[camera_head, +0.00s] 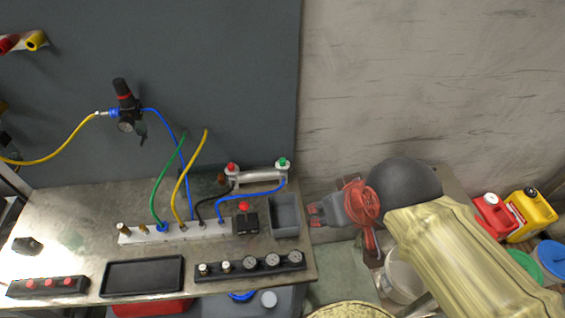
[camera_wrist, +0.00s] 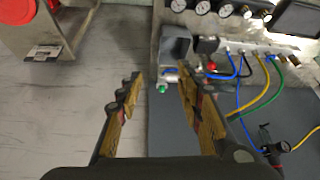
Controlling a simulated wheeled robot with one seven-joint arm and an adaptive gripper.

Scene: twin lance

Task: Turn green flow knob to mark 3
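The green knob (camera_head: 283,162) sits on the right end of a pale cylinder (camera_head: 258,176) at the back of the bench; a red knob (camera_head: 231,167) is on its left end. In the wrist view the green knob (camera_wrist: 163,88) shows between the fingertips in the picture, farther off than they are. My gripper (camera_head: 314,216) is open and empty, to the right of the green knob and apart from it. The wrist view shows my gripper (camera_wrist: 160,85) with its two fingers wide apart. No mark numbers can be read.
The bench (camera_head: 75,215) holds a grey bin (camera_head: 285,215), a white manifold (camera_head: 190,232) with coloured hoses, a gauge strip (camera_head: 250,266) and a black tray (camera_head: 142,276). A dark panel (camera_head: 200,60) stands behind. Red and yellow jugs (camera_head: 530,213) stand at the right.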

